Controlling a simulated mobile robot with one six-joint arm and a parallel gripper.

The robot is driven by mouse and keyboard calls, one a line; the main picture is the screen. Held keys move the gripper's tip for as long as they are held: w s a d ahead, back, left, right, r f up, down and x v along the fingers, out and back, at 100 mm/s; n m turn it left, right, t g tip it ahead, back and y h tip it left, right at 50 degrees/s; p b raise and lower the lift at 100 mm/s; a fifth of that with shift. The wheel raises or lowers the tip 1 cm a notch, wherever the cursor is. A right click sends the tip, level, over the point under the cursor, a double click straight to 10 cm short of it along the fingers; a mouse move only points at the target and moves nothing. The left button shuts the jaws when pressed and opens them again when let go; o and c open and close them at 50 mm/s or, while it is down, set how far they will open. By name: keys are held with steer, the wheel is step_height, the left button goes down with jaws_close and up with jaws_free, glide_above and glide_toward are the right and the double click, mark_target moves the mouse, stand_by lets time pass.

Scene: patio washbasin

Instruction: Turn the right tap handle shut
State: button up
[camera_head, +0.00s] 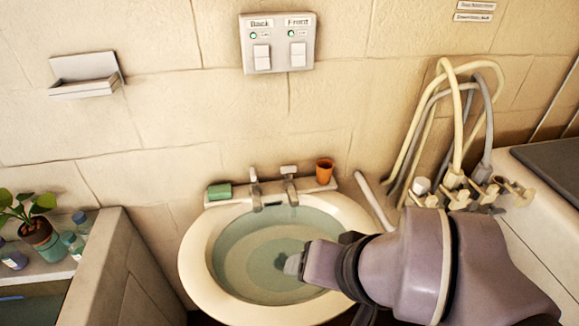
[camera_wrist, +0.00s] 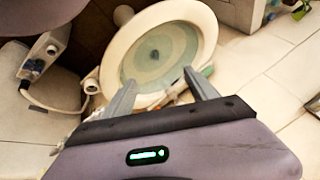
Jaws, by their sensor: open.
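The right tap (camera_head: 289,183) stands on the back ledge of the round cream basin (camera_head: 191,262); its pale flat handle (camera_head: 288,170) lies across its top. The left tap (camera_head: 255,190) is beside it, its handle pointing up. The basin holds greenish water. My gripper (camera_head: 292,264) is open over the right part of the bowl, in front of and below the taps, apart from the right handle. In the wrist view the empty fingers (camera_wrist: 160,77) spread over the basin (camera_wrist: 116,62); the tap area between them is partly hidden and too small to read.
A green block (camera_head: 220,191) and an orange cup (camera_head: 325,170) flank the taps on the ledge. Hoses and valves (camera_head: 485,193) stand at right, close to my arm. A switch panel (camera_head: 278,43) is on the wall. A plant (camera_head: 38,230) and bottles stand at left.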

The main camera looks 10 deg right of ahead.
steer(key=w+d+r+n+p, duration=0.1)
steer(key=w+d+r+p, duration=0.1)
steer(key=w+r+p, duration=0.8)
steer(key=n+g+h+p, duration=0.1)
steer(key=n+h+p, duration=0.15)
steer(key=p, duration=1.05)
glide_above(288, 167)
steer(key=s, duration=0.8)
step_height(288, 167, down, 7)
steer(key=shift+n+y, duration=0.25)
steer(key=shift+n, duration=0.2)
steer(key=x, duration=2)
steer(key=shift+s+f, duration=0.15)
steer(key=shift+s, duration=0.1)
steer(key=shift+b, duration=0.4)
steer(key=c, duration=1.4)
